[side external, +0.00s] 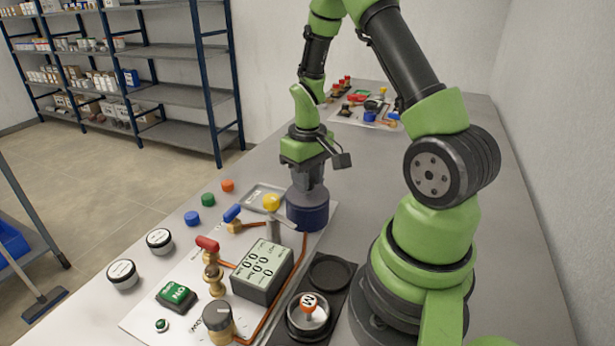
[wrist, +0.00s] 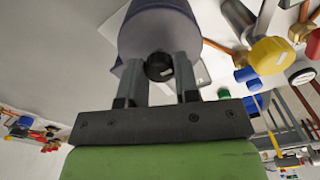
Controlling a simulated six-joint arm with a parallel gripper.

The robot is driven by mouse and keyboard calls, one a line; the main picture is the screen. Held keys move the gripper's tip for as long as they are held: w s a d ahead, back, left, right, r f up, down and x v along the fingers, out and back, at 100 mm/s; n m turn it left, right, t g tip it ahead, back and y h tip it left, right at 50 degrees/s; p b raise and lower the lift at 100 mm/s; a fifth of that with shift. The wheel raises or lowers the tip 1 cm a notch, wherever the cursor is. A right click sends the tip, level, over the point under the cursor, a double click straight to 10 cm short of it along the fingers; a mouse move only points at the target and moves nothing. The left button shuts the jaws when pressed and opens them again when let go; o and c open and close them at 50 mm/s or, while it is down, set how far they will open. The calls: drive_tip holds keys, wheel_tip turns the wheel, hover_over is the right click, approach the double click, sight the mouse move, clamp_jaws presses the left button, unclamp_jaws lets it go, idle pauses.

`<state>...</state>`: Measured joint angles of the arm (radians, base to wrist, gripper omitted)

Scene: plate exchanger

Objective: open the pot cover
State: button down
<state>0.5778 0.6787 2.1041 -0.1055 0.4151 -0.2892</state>
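The pot (side external: 307,212) is a dark blue cylinder on the far end of the white panel in the side view; its body also shows at the top of the wrist view (wrist: 160,28). A black knob (wrist: 159,67) stands on its cover. The cover is on the pot. My gripper (side external: 309,186) is directly above the pot, pointing down. In the wrist view my gripper (wrist: 159,68) has one finger on each side of the knob. Whether the fingers press on the knob or leave a small gap cannot be told.
Close by on the panel (side external: 148,318) are a yellow-knobbed valve (side external: 272,203), a red-handled valve (side external: 207,244) and a grey display box (side external: 262,272). Coloured caps (side external: 208,200) and round jars (side external: 122,274) lie to the left.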

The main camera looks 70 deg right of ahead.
sight(324, 194)
drive_tip(key=shift+s+n, duration=0.1)
drive_tip(key=shift+n, duration=0.2)
drive_tip(key=shift+s+d+n, duration=0.1)
drive_tip(key=shift+s+n, duration=0.6)
drive_tip(key=shift+n, duration=0.5)
drive_tip(key=n, duration=0.2)
drive_tip(key=s+n, duration=0.1)
drive_tip(key=shift+s+d+n, duration=0.3)
drive_tip(key=shift+d+n, duration=0.1)
drive_tip(key=s+d+n, duration=0.2)
drive_tip(key=d+n, duration=0.5)
drive_tip(key=n, duration=1)
drive_tip(key=shift+d, duration=0.25)
